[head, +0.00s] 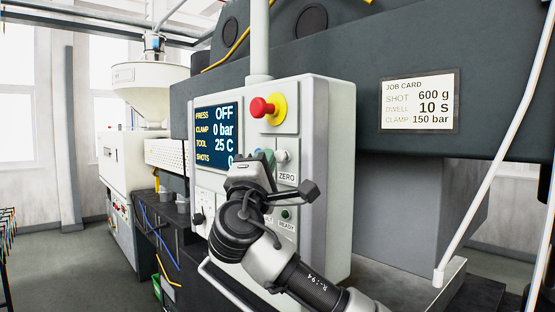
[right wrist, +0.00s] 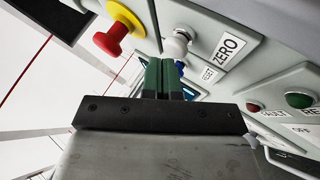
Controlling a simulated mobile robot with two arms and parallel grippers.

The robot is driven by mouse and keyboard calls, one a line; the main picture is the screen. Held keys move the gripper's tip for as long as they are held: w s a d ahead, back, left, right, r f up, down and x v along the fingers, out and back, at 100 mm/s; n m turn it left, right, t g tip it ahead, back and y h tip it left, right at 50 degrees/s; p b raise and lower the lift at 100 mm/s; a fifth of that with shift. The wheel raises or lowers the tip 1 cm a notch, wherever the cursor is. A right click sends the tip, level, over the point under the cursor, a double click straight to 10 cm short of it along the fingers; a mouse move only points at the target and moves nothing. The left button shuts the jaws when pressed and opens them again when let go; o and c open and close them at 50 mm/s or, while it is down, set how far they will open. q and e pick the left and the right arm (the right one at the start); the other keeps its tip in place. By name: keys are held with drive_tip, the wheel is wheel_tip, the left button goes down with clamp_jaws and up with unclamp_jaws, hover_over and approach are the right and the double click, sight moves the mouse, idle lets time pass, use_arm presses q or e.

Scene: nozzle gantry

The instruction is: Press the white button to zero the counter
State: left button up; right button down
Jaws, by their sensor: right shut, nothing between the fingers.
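The white button (head: 281,156) sticks out of the control panel above the ZERO label (head: 287,177). In the right wrist view the white button (right wrist: 176,46) lies just past the fingertips, with the ZERO label (right wrist: 228,48) to its right. My right gripper (head: 264,155) is in front of the panel, just left of the button in the head view. Its green fingers (right wrist: 163,62) are shut and empty. I cannot tell whether they touch the button. The display (head: 218,137) reads OFF, 0 bar, 25 C; its SHOTS value is partly hidden. My left gripper is out of view.
A red mushroom button (head: 262,108) on a yellow base sits above the white button. A blue part and a RESET label (right wrist: 208,75) are close to the fingers. A green button (head: 286,215) is lower. A job card (head: 418,102) hangs at right.

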drive_tip(key=shift+s+a, duration=0.2)
drive_tip(key=shift+a, duration=0.1)
drive_tip(key=s+a, duration=0.1)
drive_tip(key=a, duration=0.1)
drive_tip(key=s+a+b, duration=0.1)
drive_tip(key=s+a, duration=0.1)
idle(0.5)
idle(0.6)
